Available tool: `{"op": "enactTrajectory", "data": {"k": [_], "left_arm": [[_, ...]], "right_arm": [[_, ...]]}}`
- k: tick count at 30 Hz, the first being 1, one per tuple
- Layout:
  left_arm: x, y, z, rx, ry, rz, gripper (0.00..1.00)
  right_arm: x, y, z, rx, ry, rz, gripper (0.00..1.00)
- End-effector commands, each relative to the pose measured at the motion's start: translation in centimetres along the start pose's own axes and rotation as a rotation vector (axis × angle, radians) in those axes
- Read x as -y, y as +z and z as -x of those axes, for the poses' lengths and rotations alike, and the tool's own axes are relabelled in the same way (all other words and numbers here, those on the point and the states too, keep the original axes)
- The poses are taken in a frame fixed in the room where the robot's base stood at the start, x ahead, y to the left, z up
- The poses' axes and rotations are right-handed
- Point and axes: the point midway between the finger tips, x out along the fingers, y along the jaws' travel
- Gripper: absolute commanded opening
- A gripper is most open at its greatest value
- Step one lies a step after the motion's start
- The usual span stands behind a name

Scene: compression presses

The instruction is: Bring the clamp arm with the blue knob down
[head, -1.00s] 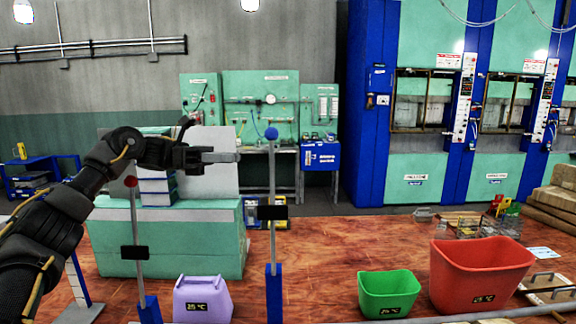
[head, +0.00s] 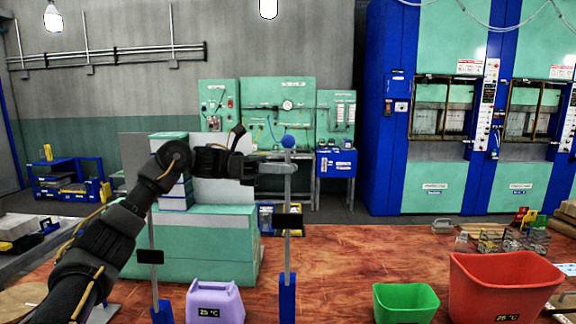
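The clamp arm with the blue knob (head: 288,141) stands upright as a thin grey rod (head: 288,254) with a black plate (head: 288,222) partway up and a blue base (head: 287,297). My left gripper (head: 291,168) is at the rod just below the blue knob, its fingers pointing right and overlapping the rod in the picture. I cannot tell whether the fingers touch the rod or how far apart they are. A second upright clamp arm (head: 155,278) stands to the left, its top hidden behind my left arm. My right gripper is out of view.
A lilac container (head: 215,298) stands between the two clamp arms. A green bin (head: 405,301) and a red bin (head: 503,285) stand to the right on the wooden table (head: 345,255). A green block (head: 205,240) sits behind the rods.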

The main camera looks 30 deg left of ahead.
Motion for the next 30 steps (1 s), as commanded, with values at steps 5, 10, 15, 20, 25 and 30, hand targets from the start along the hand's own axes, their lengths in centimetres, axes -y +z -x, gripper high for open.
{"op": "enactTrajectory", "data": {"k": [5, 10, 15, 20, 25, 30], "left_arm": [[0.02, 0.04, -1.19, 0.001, 0.0, 0.0, 0.26], [0.01, -0.01, -1.35, 0.001, 0.0, 0.0, 0.26], [0.01, 0.0, -1.32, 0.001, 0.001, 0.0, 0.19], [0.0, 0.0, -1.3, 0.001, 0.001, 0.0, 0.0], [0.0, 0.01, -1.29, 0.001, 0.001, 0.0, 0.0], [0.08, -0.02, -1.47, -0.001, -0.001, -0.004, 0.0]], "right_arm": [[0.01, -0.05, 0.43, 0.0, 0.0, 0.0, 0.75], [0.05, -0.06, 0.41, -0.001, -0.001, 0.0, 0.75], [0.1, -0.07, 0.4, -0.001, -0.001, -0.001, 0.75], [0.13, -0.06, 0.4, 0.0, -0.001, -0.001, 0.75], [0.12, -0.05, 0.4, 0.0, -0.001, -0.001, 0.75], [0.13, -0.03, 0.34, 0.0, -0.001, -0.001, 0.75]]}}
